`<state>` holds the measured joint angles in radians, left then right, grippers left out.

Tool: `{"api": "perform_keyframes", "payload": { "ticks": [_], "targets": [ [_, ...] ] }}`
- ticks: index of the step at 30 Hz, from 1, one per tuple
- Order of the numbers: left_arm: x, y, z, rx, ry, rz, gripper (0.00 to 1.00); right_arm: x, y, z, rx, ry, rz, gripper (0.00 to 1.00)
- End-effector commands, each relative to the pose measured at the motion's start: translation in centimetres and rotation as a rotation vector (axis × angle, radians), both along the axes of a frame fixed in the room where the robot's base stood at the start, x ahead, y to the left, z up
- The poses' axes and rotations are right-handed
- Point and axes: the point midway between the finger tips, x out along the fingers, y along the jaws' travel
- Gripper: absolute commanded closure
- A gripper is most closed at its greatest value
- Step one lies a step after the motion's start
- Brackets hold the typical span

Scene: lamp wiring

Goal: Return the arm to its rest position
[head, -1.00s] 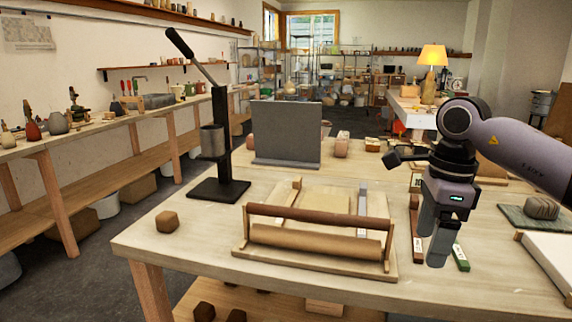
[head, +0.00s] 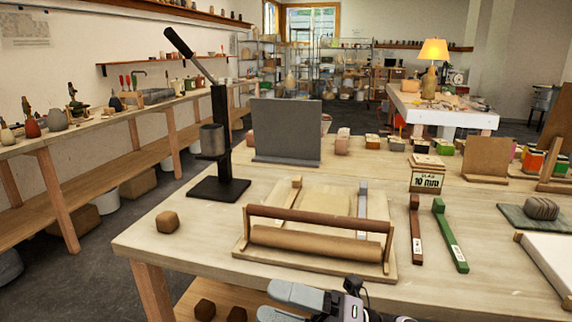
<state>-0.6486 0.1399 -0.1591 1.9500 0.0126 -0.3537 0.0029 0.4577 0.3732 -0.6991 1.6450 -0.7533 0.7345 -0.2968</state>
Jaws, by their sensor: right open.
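My right gripper (head: 267,299) is at the bottom edge of the head view, low in front of the table's front edge. Its two grey fingers point left and stand apart, with nothing between them. The rest of my right arm is mostly cut off by the frame. My left gripper is not in view.
A "10 mm" sign (head: 427,181) stands behind the bars.

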Motion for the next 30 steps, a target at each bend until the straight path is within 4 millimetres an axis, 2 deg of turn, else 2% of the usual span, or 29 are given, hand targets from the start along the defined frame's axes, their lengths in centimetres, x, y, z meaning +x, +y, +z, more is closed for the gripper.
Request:
{"api": "perform_keyframes", "payload": {
  "ticks": [5,8,11,14,17,21,24,27,30],
  "targets": [
    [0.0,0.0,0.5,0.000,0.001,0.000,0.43,1.4,-2.9,-2.2,0.220,0.375,-0.200,0.22],
    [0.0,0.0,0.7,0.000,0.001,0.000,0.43,2.0,-5.2,-4.7,0.327,0.591,-0.316,0.22],
    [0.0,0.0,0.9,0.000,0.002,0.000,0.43,2.0,-7.8,-7.9,0.426,0.811,-0.435,0.22],
    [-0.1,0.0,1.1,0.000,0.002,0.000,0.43,1.1,-10.6,-11.8,0.518,1.033,-0.554,0.22],
    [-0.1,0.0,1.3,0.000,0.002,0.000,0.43,-0.8,-13.3,-16.0,0.603,1.255,-0.677,0.22],
    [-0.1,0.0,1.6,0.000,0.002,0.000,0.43,-5.0,-16.8,-21.9,0.707,1.551,-0.847,0.22],
    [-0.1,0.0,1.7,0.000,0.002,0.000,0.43,-8.4,-18.7,-25.1,0.766,1.725,-0.949,0.22],
    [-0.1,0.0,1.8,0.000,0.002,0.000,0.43,-11.3,-20.0,-27.3,0.804,1.850,-1.026,0.22],
    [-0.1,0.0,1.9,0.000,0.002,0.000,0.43,-13.1,-20.6,-28.4,0.828,1.921,-1.070,0.22]
  ]
}}
